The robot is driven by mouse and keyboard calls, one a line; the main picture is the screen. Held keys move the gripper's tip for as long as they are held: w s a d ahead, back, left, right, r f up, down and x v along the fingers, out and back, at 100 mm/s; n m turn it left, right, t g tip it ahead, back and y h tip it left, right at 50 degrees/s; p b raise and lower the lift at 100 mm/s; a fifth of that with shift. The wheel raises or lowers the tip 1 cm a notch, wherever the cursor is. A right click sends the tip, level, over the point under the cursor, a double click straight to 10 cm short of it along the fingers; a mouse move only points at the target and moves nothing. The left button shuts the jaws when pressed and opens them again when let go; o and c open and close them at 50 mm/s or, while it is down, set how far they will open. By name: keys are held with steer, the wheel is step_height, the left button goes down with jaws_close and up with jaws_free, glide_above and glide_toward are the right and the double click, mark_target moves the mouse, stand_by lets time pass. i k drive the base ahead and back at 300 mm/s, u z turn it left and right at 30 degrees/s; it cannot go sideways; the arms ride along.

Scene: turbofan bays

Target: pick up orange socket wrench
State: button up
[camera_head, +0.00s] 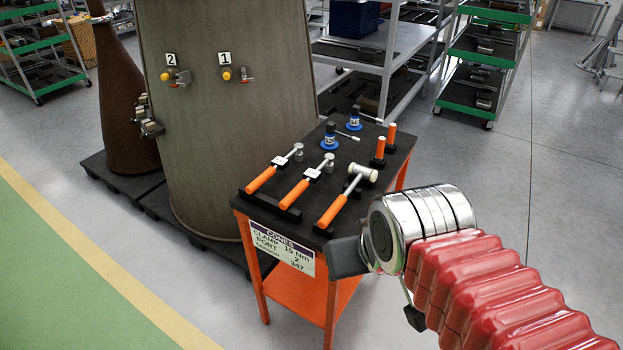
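Two wrench-like tools with orange handles and white tags lie on the black top of an orange cart: one at the left (273,169) and one in the middle (306,182). To their right lies an orange-handled hammer (346,196) with a pale head. I cannot tell for sure which tool is the socket wrench. My gripper (376,288) is at the cart's front right corner, right of and apart from the tools. Its two dark fingers stand apart with nothing seen between them. The wrist partly hides the cart's right edge.
A sign (282,248) hangs at the cart's front. A large grey cone (230,130) with numbered ports stands close left. The floor at right is clear.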

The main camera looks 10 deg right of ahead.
mark_target(313, 177)
steer(key=z, duration=0.05)
steer(key=k, duration=0.65)
steer(key=u, duration=0.3)
steer(key=i, duration=0.45)
steer(key=u, duration=0.6)
steer(key=i, duration=1.45)
steer(key=z, duration=0.6)
